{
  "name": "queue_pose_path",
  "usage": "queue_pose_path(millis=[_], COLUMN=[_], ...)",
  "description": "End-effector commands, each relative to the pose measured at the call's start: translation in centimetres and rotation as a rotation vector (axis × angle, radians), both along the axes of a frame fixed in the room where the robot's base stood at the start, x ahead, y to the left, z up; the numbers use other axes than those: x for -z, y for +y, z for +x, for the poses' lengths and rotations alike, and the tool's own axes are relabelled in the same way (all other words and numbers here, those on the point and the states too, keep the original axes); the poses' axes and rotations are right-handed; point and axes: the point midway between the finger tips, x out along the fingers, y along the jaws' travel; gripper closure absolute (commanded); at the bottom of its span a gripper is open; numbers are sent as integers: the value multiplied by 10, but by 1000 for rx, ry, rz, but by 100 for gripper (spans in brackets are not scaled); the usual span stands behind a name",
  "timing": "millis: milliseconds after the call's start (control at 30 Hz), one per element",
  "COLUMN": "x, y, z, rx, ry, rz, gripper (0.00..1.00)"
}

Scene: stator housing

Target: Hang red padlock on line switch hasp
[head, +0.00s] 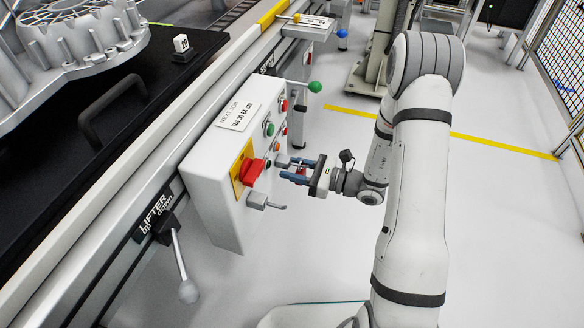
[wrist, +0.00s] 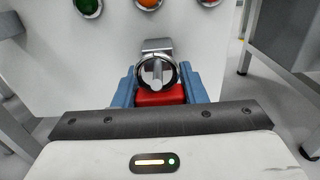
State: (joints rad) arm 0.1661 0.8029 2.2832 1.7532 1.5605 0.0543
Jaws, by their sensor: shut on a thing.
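My gripper (head: 290,171) is at the face of the grey control box, right of the red line switch (head: 252,171) on its yellow plate. In the wrist view, its blue fingers (wrist: 160,90) are shut on the red padlock (wrist: 160,96). The padlock's round steel shackle stands up in front of a metal bracket (wrist: 157,45) on the panel. A metal pin shows within the shackle ring; I cannot tell whether the shackle is around it. A metal fitting with a projecting rod (head: 264,201), possibly the hasp, sits below the red switch. The padlock is hard to make out in the head view.
Green, orange and red buttons (wrist: 149,3) sit above the bracket. A green-knobbed lever (head: 314,87) projects above my gripper. A lifter lever (head: 187,290) hangs at lower left.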

Motion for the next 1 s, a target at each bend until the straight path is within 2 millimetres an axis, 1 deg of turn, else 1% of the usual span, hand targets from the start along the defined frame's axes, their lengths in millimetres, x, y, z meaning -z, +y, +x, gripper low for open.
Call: queue_pose_path(millis=[500, 867, 1000], x=[-1, -1, -2], y=[-25, -27, -35], z=[-9, -10, -12], rx=[2, 0, 2], ry=[1, 0, 1], rz=[0, 1, 0], gripper=[87, 87, 87])
